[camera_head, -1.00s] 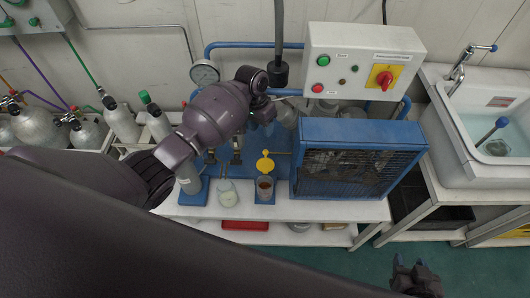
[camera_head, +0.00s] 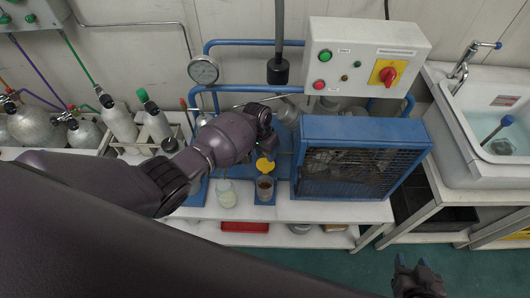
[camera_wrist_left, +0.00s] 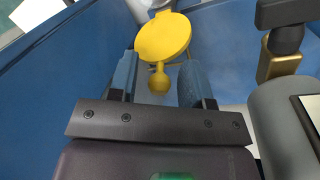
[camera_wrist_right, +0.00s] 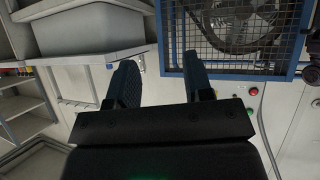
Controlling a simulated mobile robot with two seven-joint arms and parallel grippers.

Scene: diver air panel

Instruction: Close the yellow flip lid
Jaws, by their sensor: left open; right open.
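The yellow flip lid (camera_head: 264,165) stands raised at the back of a clear cup with brown contents (camera_head: 265,188), so the cup's mouth is uncovered. In the left wrist view, the lid's round disc (camera_wrist_left: 163,37) lies just beyond my left fingertips, and its small ball knob (camera_wrist_left: 159,83) shows between the open fingers. I cannot tell whether either finger touches it. My left gripper (camera_wrist_left: 157,78) is open; in the head view its fingers are largely hidden behind the wrist, just above the lid. My right gripper (camera_head: 414,264) is open and empty, low at the right.
A blue caged fan unit (camera_head: 355,160) stands close to the right of the cup. A jar of pale liquid (camera_head: 225,192) stands to its left. A control box (camera_head: 365,58) and pressure gauge (camera_head: 203,70) are behind. The white bench's front edge is clear.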

